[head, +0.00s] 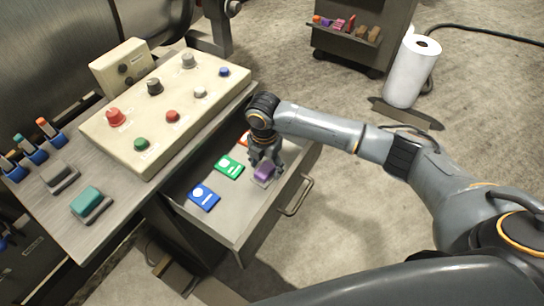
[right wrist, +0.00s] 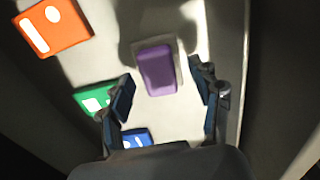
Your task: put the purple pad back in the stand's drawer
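The purple pad (head: 265,172) is a small purple block on a grey backing. It sits inside the open drawer (head: 239,215) of the stand, near the front wall by the handle. My right gripper (head: 265,162) is over it, pointing down. In the right wrist view the purple pad (right wrist: 157,70) shows ahead of and between the two open fingers (right wrist: 166,85), with a gap on each side. Whether the pad rests fully on the drawer floor is hard to tell. My left gripper is not in view.
The drawer also holds a blue card (head: 204,197), a green card (head: 229,167) and an orange card (right wrist: 53,27). A button panel (head: 165,110) and a teal pad (head: 86,201) are on the stand's top. A paper roll (head: 411,72) stands on the floor beyond.

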